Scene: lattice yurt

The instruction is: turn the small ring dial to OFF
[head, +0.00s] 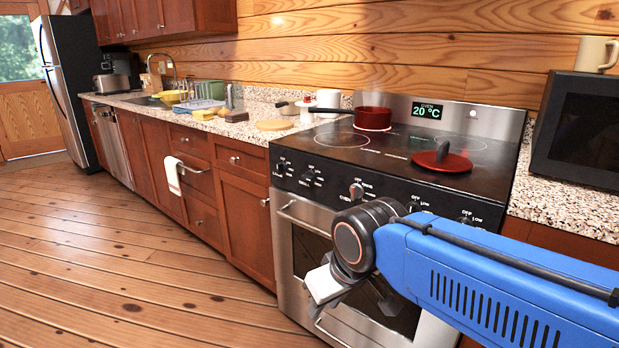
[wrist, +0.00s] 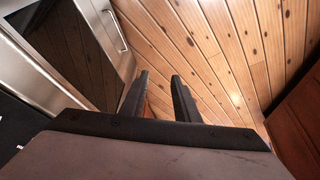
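The stove's black front panel carries a row of dials. Two dark dials, the far-left dial (head: 281,166) and the second dial (head: 309,178), sit at the left, with a lighter middle dial (head: 357,190). The fourth dial (head: 414,206) and the right dial (head: 465,217) sit just above my blue arm. OFF and LOW marks show, but I cannot tell which dial serves the small ring or where it points. My gripper (head: 328,287) hangs low before the oven door, partly hidden by my wrist. In the wrist view its two fingers (wrist: 159,79) are apart, with nothing between them.
A red pan (head: 373,118) and a red lid (head: 440,161) sit on the cooktop (head: 330,158). The oven handle (head: 300,222) sticks out below the dials. A dark microwave (head: 580,125) stands at right. The wooden floor (head: 130,260) at left is clear.

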